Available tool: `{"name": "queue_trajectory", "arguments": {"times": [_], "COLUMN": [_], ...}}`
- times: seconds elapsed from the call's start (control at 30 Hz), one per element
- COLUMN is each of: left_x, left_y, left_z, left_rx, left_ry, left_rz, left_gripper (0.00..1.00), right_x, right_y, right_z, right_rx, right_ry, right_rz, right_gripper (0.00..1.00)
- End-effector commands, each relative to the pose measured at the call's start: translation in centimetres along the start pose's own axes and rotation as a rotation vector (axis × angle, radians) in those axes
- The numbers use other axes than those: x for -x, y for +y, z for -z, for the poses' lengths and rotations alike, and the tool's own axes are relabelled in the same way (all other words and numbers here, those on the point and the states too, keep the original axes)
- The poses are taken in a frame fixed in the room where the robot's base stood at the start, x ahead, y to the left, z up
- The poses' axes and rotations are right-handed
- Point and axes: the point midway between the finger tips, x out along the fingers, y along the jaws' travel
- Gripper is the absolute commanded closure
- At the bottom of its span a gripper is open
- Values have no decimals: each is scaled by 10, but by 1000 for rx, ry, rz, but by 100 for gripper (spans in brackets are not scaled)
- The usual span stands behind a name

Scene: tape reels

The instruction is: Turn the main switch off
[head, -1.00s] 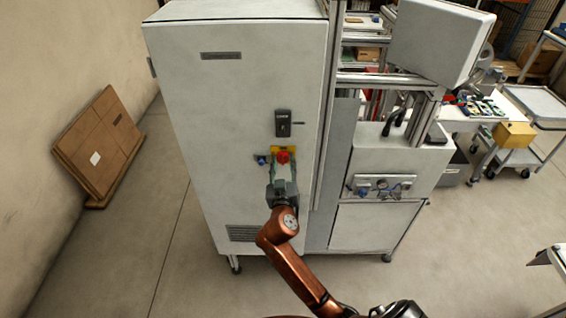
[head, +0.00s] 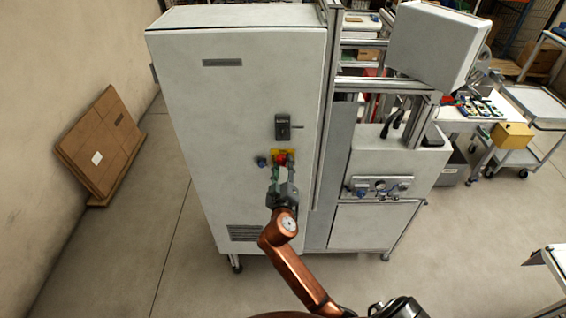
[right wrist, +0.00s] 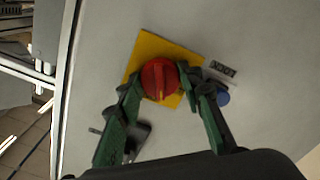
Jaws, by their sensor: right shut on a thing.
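The main switch is a red rotary knob (right wrist: 160,79) on a yellow plate (right wrist: 150,47), mounted on the grey cabinet door. In the head view the red knob (head: 281,159) shows just beyond my right gripper (head: 278,172). In the right wrist view my right gripper (right wrist: 162,88) has its green fingers on either side of the knob, shut on it. The knob's light mark points toward the bottom of the wrist picture. My left gripper is not in view.
A blue button (head: 261,162) sits left of the switch on the cabinet door (head: 235,110). A black door handle (head: 283,127) is above it. Aluminium framing and a control panel (head: 380,187) stand to the right. Flat cardboard (head: 100,145) leans on the left wall.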

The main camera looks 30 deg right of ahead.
Motion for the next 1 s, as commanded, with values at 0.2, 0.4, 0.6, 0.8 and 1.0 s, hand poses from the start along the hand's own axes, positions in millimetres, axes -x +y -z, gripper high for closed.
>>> {"name": "queue_trajectory", "arguments": {"times": [0.2,0.4,0.6,0.8,1.0], "left_x": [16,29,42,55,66], "left_y": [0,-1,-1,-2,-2], "left_z": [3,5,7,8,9], "left_rx": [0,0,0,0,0], "left_ry": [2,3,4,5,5], "left_rz": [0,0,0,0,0], "left_gripper": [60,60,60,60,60], "right_x": [0,0,0,0,0], "right_y": [1,2,2,1,1], "right_z": [2,3,2,3,2], "right_rx": [208,399,589,770,921], "right_ry": [0,1,1,3,3], "right_rz": [1,1,1,1,1], "right_gripper": [90,90,90,90,90]}}
